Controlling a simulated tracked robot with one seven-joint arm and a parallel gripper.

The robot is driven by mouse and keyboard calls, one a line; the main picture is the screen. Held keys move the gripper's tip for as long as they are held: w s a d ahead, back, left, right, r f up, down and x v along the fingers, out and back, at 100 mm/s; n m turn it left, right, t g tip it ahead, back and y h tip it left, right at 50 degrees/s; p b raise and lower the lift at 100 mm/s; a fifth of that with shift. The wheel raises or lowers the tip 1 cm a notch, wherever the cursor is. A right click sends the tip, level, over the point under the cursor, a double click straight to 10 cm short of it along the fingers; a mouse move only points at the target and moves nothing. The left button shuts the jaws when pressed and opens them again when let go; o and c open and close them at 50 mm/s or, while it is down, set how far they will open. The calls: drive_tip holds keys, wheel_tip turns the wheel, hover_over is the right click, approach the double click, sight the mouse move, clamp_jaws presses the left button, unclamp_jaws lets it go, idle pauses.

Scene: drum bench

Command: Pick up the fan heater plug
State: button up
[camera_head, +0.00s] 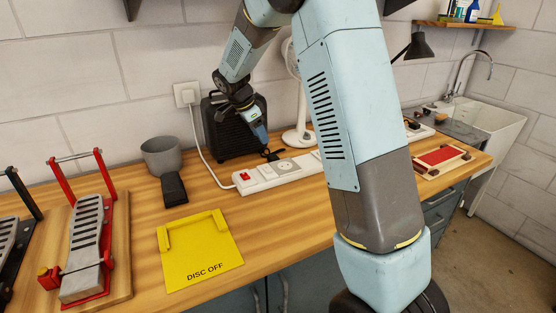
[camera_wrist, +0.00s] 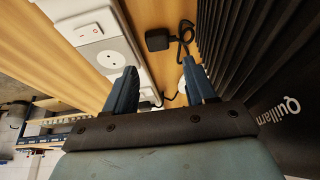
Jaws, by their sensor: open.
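A black plug (camera_wrist: 157,39) lies on the wooden bench between the white power strip (camera_head: 270,173) and the black fan heater (camera_head: 222,133). A black cord curls from it toward the heater. In the head view, a small dark shape just below my fingertips looks like this plug (camera_head: 271,154). My gripper (camera_head: 262,143) points down in front of the heater. In the wrist view, its two blue fingers (camera_wrist: 160,82) are spread with nothing held between them. The plug is beyond the fingertips and apart from them.
The strip runs close beside one finger, and the heater's ribbed side is close to the other. A white desk fan (camera_head: 299,136) stands to the right. A grey pot (camera_head: 161,155), a black block (camera_head: 173,188) and a yellow plate (camera_head: 202,249) are to the left.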

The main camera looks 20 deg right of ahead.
sight(273, 156)
drive_tip(key=x, duration=0.5)
drive_tip(key=shift+d+x, duration=0.15)
drive_tip(key=shift+x, duration=1.2)
drive_tip(key=shift+d+x, duration=0.1)
drive_tip(key=shift+x, duration=1.25)
drive_tip(key=shift+s+r, duration=0.1)
drive_tip(key=c, duration=0.7)
